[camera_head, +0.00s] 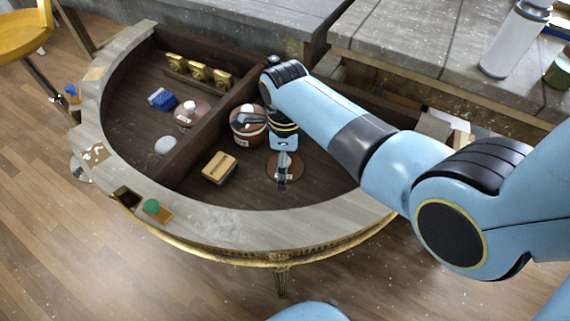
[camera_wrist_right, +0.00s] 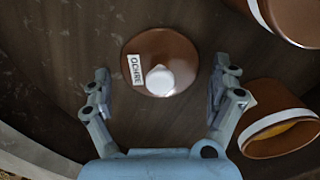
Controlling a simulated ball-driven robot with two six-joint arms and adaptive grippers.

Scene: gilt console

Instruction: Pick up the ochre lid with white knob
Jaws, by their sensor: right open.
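The ochre lid is a round brown disc (camera_wrist_right: 185,52) with a white knob (camera_wrist_right: 160,80) and a label reading OCHRE. It lies flat on the dark floor of the console's right compartment. In the head view the lid (camera_head: 296,173) is partly hidden behind my gripper. My right gripper (camera_head: 284,170) points down over the lid. In the right wrist view its two fingers stand wide apart, one on each side of the lid, with nothing held between them; whether they are level with the knob I cannot tell. My left gripper is not in view.
A brown pot (camera_wrist_right: 275,130) stands close by the right finger, with another at upper right. A yellow-topped box (camera_head: 219,166) lies left of the lid. A wooden divider (camera_head: 212,137) separates the compartments; another white-knobbed lid (camera_head: 188,113) is beyond it. The curved rim (camera_head: 235,228) runs in front.

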